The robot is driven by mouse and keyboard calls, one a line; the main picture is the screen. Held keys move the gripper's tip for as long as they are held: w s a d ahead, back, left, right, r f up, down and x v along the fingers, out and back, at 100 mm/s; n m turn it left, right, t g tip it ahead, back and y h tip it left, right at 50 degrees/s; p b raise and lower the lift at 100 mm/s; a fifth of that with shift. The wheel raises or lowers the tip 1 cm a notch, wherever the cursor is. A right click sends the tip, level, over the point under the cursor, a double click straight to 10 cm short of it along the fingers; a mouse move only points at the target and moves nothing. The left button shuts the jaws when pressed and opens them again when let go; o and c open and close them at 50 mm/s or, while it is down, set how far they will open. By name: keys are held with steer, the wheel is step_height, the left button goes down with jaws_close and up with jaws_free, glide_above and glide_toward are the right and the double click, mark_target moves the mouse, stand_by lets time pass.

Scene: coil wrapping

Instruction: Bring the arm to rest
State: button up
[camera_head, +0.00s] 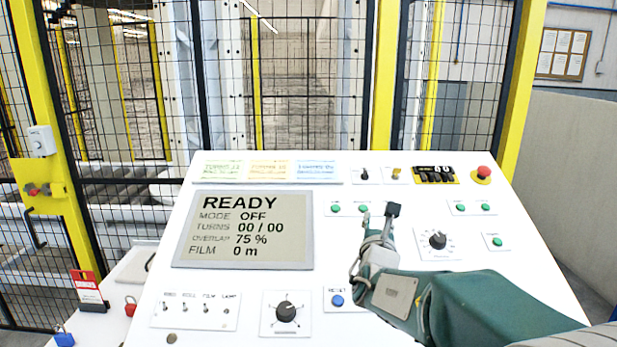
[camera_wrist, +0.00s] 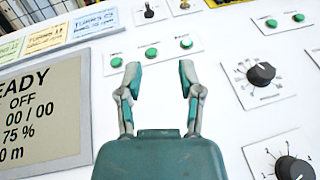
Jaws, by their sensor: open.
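My gripper (camera_head: 377,211) is over the middle of the white control panel (camera_head: 245,309), right of the display screen (camera_head: 243,230). In the wrist view my gripper (camera_wrist: 159,72) shows two fingers spread apart with nothing between them. Beyond its fingertips is a row of green buttons (camera_wrist: 151,52). My green arm reaches in from the lower right and hides part of the panel. The screen reads READY, MODE OFF, TURNS 00 / 00, OVERLAP 75 % and FILM 0 m.
A red emergency button (camera_head: 484,172) is at the panel's upper right, a black rotary knob (camera_head: 438,240) right of my gripper. A blue reset button (camera_head: 337,300) and toggle switches (camera_head: 196,309) are along the front. A yellow-framed mesh fence (camera_head: 290,90) stands behind the panel.

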steer(key=s+d+f+m+g+h, duration=0.1)
steer(key=s+d+m+g+h, duration=0.35)
steer(key=s+m, duration=0.6)
steer(key=s+d+f+m+g+h, duration=0.1)
steer(key=s+d+m+g+h, duration=0.1)
steer(key=s+d+m+g, duration=0.6)
steer(key=s+a+f+m+y, duration=0.4)
steer(key=s+a+m+y, duration=0.1)
steer(key=s+a+m, duration=0.1)
steer(key=s+a+f+m+y, duration=0.4)
steer(key=s+m, duration=0.3)
steer(key=s, duration=0.3)
steer(key=shift+s+a+f+m+g+y, duration=0.15)
steer(key=shift+s+a+m+g+y, duration=0.2)
steer(key=shift+a+y, duration=0.35)
